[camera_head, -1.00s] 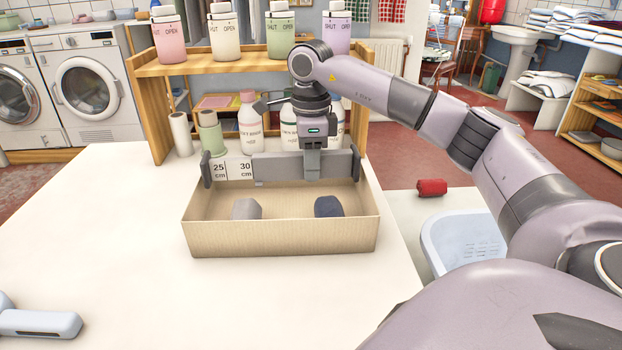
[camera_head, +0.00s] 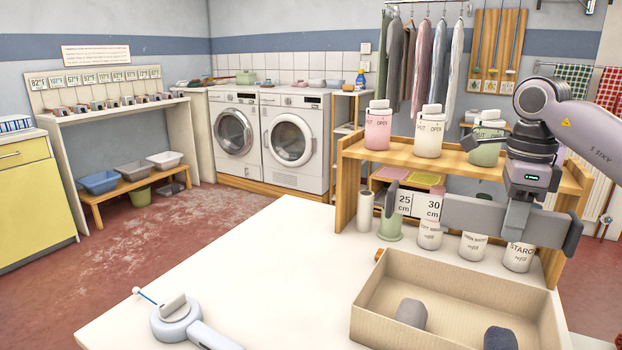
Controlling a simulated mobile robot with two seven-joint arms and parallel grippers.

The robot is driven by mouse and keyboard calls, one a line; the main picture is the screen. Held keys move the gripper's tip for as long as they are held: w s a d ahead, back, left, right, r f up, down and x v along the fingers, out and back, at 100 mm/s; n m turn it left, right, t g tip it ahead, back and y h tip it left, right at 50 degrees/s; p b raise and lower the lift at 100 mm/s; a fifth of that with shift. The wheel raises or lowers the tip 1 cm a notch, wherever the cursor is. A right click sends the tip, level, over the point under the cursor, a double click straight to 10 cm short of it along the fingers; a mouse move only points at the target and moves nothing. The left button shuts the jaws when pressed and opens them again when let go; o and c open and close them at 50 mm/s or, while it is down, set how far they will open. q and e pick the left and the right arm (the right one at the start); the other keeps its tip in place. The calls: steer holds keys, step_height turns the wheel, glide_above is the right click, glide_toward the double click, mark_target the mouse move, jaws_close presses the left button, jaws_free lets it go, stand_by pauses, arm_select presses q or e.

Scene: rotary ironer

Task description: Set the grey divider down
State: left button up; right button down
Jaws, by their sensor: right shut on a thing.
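The grey divider (camera_head: 470,217) is a long flat bar with an upright plate at each end. White labels reading 25 cm and 30 cm show at its left part. My right gripper (camera_head: 517,218) is shut on the divider near its right end, from above. The divider hangs roughly level above and behind the open cardboard box (camera_head: 365,318), apart from its back rim. Bottle bottoms show beneath the divider. My left gripper is out of view.
A wooden shelf (camera_head: 410,153) with jars and bottles stands right behind the divider. A light-blue handled device (camera_head: 176,318) lies at the table's front left. The white table (camera_head: 290,265) between is clear.

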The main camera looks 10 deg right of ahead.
steer(key=s+a+f+n, duration=0.3)
steer(key=a+f+n, duration=0.2)
steer(key=a+n, duration=0.6)
steer(key=s+a+f+n, duration=0.3)
steer(key=a+f+n, duration=0.2)
steer(key=a+n, duration=0.65)
step_height(320, 180, up, 6)
steer(key=d+n+p, duration=0.2)
steer(key=n+p, duration=0.1)
steer(key=p, duration=1.1)
steer(key=shift+s+d+r, duration=0.2)
steer(key=shift+d, duration=0.05)
